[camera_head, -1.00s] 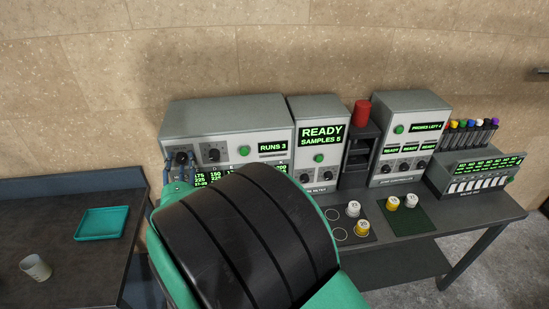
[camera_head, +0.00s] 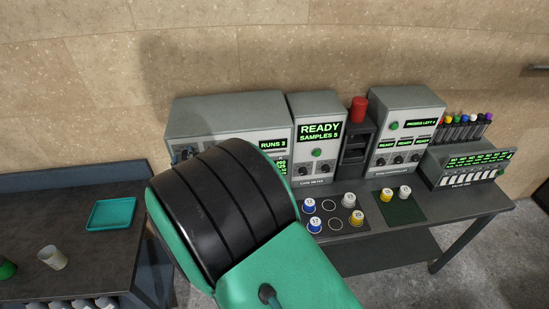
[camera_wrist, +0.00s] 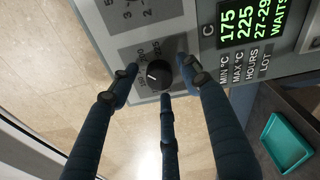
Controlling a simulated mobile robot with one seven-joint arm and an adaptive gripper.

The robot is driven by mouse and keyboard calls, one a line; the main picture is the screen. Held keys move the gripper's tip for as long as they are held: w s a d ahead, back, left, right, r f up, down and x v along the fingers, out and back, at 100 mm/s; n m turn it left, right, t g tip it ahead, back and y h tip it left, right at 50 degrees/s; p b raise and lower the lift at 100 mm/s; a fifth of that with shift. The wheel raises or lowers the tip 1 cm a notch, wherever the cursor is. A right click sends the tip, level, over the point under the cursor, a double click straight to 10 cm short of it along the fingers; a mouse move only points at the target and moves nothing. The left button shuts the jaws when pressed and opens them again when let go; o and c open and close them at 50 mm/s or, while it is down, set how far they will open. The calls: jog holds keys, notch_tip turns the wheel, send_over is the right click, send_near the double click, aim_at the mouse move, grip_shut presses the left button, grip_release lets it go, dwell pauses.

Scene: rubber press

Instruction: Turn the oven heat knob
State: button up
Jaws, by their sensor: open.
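The heat knob (camera_wrist: 159,74) is a round black knob with a short white pointer mark, on a grey dial plate with printed numbers, in the wrist view. My gripper (camera_wrist: 165,82) has three dark blue fingers spread around the knob. One fingertip is at its left, one at its right and one just below it in the picture. I cannot tell whether any finger touches it. The oven (camera_head: 230,113) is the wide grey box at the left end of the bench in the head view. My arm hides most of its front there, and my gripper is largely hidden too.
A second dial plate (camera_wrist: 135,12) lies beside the knob, with a lit green display (camera_wrist: 250,35) to its right. A teal tray (camera_head: 111,213) and a cup (camera_head: 53,259) stand on the left table. Several small capped pots stand on mats right of my arm.

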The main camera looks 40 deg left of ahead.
jog(key=s+d+n, duration=0.1)
jog(key=s+d, duration=0.8)
jog(key=d, duration=0.2)
jog(key=w+d+r+m+h+b, duration=0.2)
jog(key=w+d+m+b, duration=0.2)
jog(key=w+d, duration=0.4)
jog(key=w+d+r+m+g+h+b, duration=0.1)
jog(key=w+d+m, duration=0.5)
jog(key=w, duration=0.8)
jog(key=shift+d+r+m+h+b, duration=0.4)
jog(key=shift+d+r+h+b, duration=0.45)
jog(key=shift+d+b, duration=0.65)
jog(key=shift+r, duration=0.1)
